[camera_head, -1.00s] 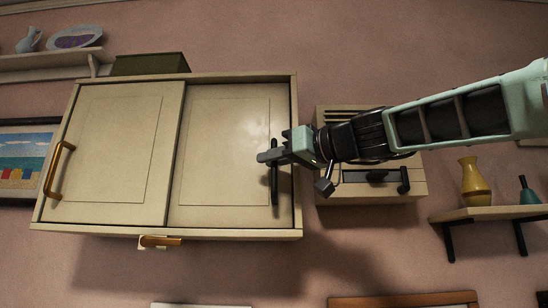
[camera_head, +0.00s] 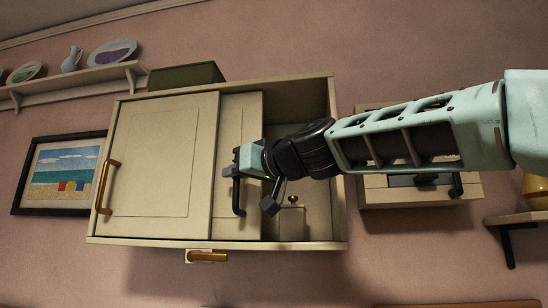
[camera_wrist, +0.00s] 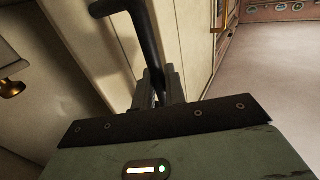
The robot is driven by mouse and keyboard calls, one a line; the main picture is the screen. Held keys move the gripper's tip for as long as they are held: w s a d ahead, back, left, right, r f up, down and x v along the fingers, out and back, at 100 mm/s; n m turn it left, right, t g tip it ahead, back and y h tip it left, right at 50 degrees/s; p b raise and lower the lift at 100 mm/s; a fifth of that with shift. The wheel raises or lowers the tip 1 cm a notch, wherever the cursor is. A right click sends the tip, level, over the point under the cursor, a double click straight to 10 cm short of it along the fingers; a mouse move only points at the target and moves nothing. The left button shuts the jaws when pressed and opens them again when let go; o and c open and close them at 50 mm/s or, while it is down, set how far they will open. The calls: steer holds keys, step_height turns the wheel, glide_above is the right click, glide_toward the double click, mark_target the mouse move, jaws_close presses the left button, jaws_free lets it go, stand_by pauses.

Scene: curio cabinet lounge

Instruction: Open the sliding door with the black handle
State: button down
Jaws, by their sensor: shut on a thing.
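The cream sliding door (camera_head: 232,130) with the black handle (camera_head: 240,203) stands partly open, drawn left behind the other cream door (camera_head: 160,160), which has a brass handle (camera_head: 107,188). My gripper (camera_head: 236,170) is shut on the black handle's middle; its jaws hide part of the bar. In the wrist view, the handle (camera_wrist: 145,38) runs down between my fingers (camera_wrist: 160,88). The open right part of the cabinet (camera_head: 318,130) shows its inside, with a small cream box (camera_head: 291,224) with a brass knob standing at the bottom.
A cream unit (camera_head: 415,188) with a black handle hangs right of the cabinet. A shelf (camera_head: 520,217) with a yellow vase (camera_head: 538,190) is at far right. A green box (camera_head: 187,76) sits on top. A framed picture (camera_head: 63,180) hangs at left.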

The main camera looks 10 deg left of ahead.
mark_target(216, 171)
steer(key=a+p, duration=0.2)
steer(key=a, duration=0.3)
steer(key=shift+w+a, duration=0.1)
steer(key=shift+a, duration=0.15)
steer(key=c, duration=1.5)
jaws_free()
steer(key=shift+c, duration=0.2)
steer(key=b+v, duration=1)
steer(key=v, duration=0.7)
steer(key=shift+d, duration=0.2)
